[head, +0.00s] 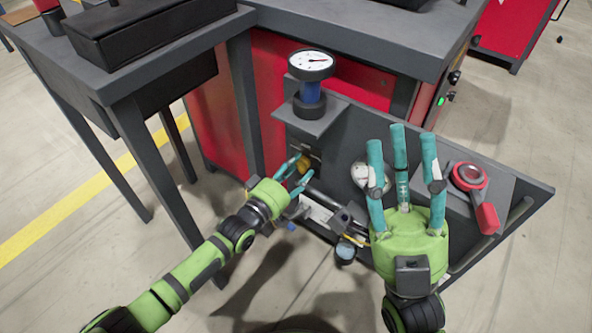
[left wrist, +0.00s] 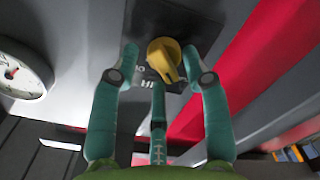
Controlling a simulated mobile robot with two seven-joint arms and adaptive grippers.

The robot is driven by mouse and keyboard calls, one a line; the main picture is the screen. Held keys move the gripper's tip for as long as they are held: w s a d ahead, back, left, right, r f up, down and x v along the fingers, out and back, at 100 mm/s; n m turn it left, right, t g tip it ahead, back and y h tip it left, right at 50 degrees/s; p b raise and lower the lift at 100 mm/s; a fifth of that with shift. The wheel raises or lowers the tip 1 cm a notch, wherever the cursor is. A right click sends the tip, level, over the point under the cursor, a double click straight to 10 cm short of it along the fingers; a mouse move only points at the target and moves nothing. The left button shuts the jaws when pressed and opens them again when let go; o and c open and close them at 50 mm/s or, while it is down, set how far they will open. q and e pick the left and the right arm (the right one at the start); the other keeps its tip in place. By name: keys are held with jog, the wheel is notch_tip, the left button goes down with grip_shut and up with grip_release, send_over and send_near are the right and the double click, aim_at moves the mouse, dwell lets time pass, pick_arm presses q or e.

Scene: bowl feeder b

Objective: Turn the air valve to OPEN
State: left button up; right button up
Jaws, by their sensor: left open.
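A yellow knob (head: 304,162) sits on the dark front panel below the gauge. In the left wrist view the yellow knob (left wrist: 164,60) has a dark plate behind it with "HI" lettering. My left gripper (head: 298,171) is open, its fingers on both sides of the knob; contact cannot be told. A red round part (head: 470,176) with a red handle (head: 486,217) is on a grey block at the panel's right. I see no "OPEN" label and cannot tell which control is the air valve. My right gripper (head: 402,165) is open and empty, in front of the panel.
A white dial gauge (head: 311,61) on a blue stem stands on a bracket above the knob. A pale round part (head: 368,178) is partly hidden behind my right fingers. Grey tables (head: 150,75) stand left and behind. A grey rail (head: 500,235) runs along the lower right.

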pick_arm(q)
grip_shut()
